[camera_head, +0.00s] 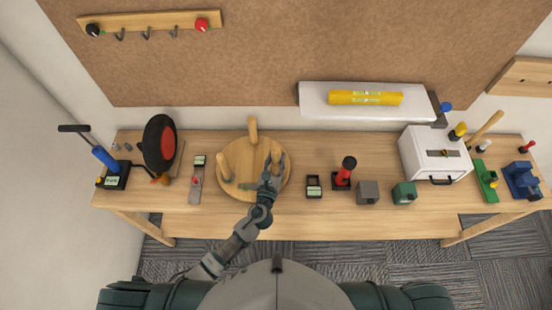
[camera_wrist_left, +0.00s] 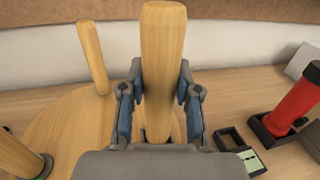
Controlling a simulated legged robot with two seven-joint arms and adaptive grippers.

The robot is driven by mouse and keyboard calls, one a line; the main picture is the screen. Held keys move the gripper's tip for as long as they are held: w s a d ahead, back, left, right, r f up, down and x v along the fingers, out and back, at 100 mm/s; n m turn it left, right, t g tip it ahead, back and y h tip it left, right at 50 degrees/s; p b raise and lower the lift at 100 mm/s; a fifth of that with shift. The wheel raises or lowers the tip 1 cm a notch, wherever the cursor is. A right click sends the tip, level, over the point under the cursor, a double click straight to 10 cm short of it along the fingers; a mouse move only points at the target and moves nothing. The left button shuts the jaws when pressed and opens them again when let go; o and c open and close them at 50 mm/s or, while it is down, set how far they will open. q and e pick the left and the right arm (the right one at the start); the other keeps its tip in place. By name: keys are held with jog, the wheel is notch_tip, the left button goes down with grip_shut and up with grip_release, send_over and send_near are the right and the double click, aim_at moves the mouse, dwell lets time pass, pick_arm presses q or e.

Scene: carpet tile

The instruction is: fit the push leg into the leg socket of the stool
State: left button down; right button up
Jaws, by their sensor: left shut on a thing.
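The stool (camera_head: 238,188) is a round wooden seat lying upside down on the bench; its edge shows in the wrist view (camera_wrist_left: 62,118). One light wooden leg (camera_head: 253,130) stands at its back and another (camera_head: 225,166) at its left; both show in the wrist view, the back one (camera_wrist_left: 93,55) and the left one with a dark collar at its foot (camera_wrist_left: 15,155). My left gripper (camera_head: 272,167) is over the seat's right side, shut on the push leg (camera_wrist_left: 163,65), which stands roughly upright between the fingers. Its lower end and the leg socket are hidden, so I cannot tell how they meet.
A small black tray (camera_head: 314,187) and a red-handled tool in a black holder (camera_head: 346,172) stand right of the stool. A strip with a red button (camera_head: 196,184) and a black-and-red wheel (camera_head: 160,144) are left. A white box (camera_head: 433,153) stands farther right.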

pick_arm(q)
jog(key=shift+f, duration=0.1)
jog(key=shift+a+f, duration=0.2)
jog(key=shift+a, duration=0.1)
jog(key=shift+a+f+b, duration=0.15)
jog(key=shift+f+b, duration=0.1)
jog(key=shift+b, duration=0.2)
jog(key=shift+d+r+p, duration=0.2)
jog(key=shift+d+p, duration=0.05)
jog(key=shift+p, duration=0.05)
pick_arm(e)
jog(key=shift+d+f, duration=0.1)
pick_arm(q)
jog(key=shift+a, duration=0.1)
pick_arm(e)
jog(key=shift+a, duration=0.2)
